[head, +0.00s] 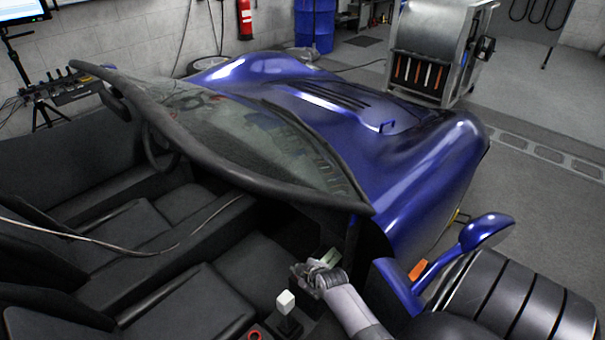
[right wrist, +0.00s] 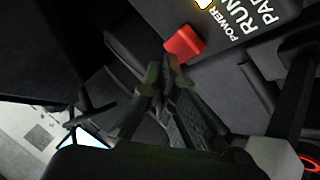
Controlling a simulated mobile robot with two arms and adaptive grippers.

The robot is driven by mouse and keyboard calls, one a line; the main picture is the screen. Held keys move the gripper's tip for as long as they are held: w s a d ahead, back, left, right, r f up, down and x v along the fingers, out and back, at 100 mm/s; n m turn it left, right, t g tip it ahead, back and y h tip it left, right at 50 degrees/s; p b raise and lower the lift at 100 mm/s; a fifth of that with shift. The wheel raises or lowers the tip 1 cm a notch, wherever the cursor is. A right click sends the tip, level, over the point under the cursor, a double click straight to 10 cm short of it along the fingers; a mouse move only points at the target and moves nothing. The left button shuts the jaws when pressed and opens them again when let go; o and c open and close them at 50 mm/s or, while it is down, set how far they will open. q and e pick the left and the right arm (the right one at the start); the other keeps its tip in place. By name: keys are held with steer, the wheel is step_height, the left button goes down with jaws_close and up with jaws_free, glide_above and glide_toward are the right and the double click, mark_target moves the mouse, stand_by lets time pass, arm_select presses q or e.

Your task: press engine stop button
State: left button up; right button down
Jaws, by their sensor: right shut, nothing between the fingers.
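In the right wrist view, a red block-shaped control (right wrist: 184,42) sits at the edge of a dark panel with white lettering, including "RUN" and "POWER". I cannot read a label on the control itself. My right gripper (right wrist: 166,62) is shut and empty, its fingertips close to the red control; I cannot tell whether they touch it. In the head view, my right gripper (head: 318,268) reaches inside the blue car, below the dash on the near side. The red control is hidden there. My left gripper is in neither view.
A white-topped lever (head: 285,301) stands left of my right gripper, with a red ring (head: 254,334) near it. The windscreen (head: 245,135) and its dark frame rise above. A blue mirror (head: 487,231) and wheel (head: 510,295) are at right.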

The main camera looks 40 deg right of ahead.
steer(key=shift+f, duration=0.45)
steer(key=shift+f+b, duration=0.15)
steer(key=shift+b, duration=0.2)
steer(key=shift+r+p, duration=0.65)
steer(key=shift+p, duration=0.1)
step_height(320, 180, up, 6)
steer(key=p, duration=0.6)
stand_by(0.8)
